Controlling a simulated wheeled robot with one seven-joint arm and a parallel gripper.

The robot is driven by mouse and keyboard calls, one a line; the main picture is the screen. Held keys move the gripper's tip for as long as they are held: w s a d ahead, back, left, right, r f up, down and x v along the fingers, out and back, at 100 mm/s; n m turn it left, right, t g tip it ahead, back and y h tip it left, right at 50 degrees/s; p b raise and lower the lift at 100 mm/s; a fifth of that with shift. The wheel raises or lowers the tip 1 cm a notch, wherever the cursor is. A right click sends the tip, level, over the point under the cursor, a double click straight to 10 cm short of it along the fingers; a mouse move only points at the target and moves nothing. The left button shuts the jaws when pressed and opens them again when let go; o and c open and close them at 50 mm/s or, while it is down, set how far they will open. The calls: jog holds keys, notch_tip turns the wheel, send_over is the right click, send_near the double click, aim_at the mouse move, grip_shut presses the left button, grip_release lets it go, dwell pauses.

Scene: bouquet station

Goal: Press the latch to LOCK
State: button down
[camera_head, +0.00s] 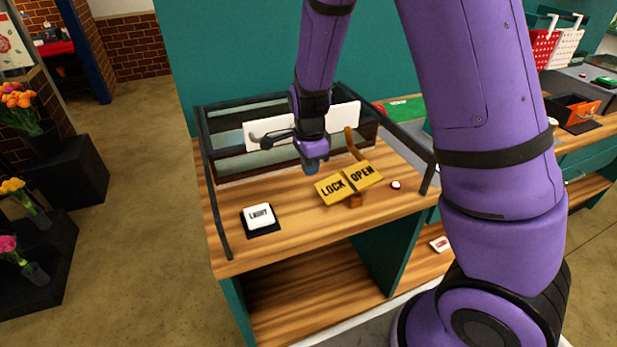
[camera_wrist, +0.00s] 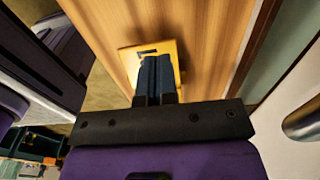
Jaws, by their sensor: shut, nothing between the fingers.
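The latch is a yellow rocker with a LOCK half (camera_head: 332,188) on the left and an OPEN half (camera_head: 362,176) on the right, set on the wooden counter. My gripper (camera_head: 311,168) is shut and empty, to the upper left of the LOCK half in the head view. In the wrist view my shut gripper fingers (camera_wrist: 156,65) stand in front of a yellow plate (camera_wrist: 132,56) and hide part of it. Only a piece of dark lettering shows there. I cannot tell whether the fingertips touch the plate.
A white LIGHT button (camera_head: 259,216) sits on the counter (camera_head: 290,237) at the left. A small round button (camera_head: 396,185) is right of the latch. A dark-framed glass case with white panels (camera_head: 270,130) stands behind, and a brown handle (camera_head: 352,142) rises behind the latch.

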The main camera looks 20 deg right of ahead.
notch_tip(320, 180, up, 8)
jog(key=a, duration=0.2)
jog(key=shift+a, duration=0.2)
dwell(0.4)
jog(key=s+d+r+n+t+y, duration=0.1)
jog(key=s+d+r+n, duration=0.1)
jog(key=s+r+n, duration=0.4)
jog(key=s+d+r+n+t, duration=0.1)
jog(key=s+d+r+n, duration=0.2)
jog(key=r, duration=0.5)
jog(key=s+d+r+n+t, duration=0.1)
jog(key=s+r+n, duration=0.2)
jog(key=s, duration=0.5)
jog(key=s+d+r+n+t, duration=0.1)
jog(key=s+r+n+t, duration=0.1)
jog(key=s+n, duration=0.4)
jog(key=shift+s+d+r+h, duration=0.4)
jog(key=shift+s+r, duration=0.2)
jog(key=shift+s, duration=0.5)
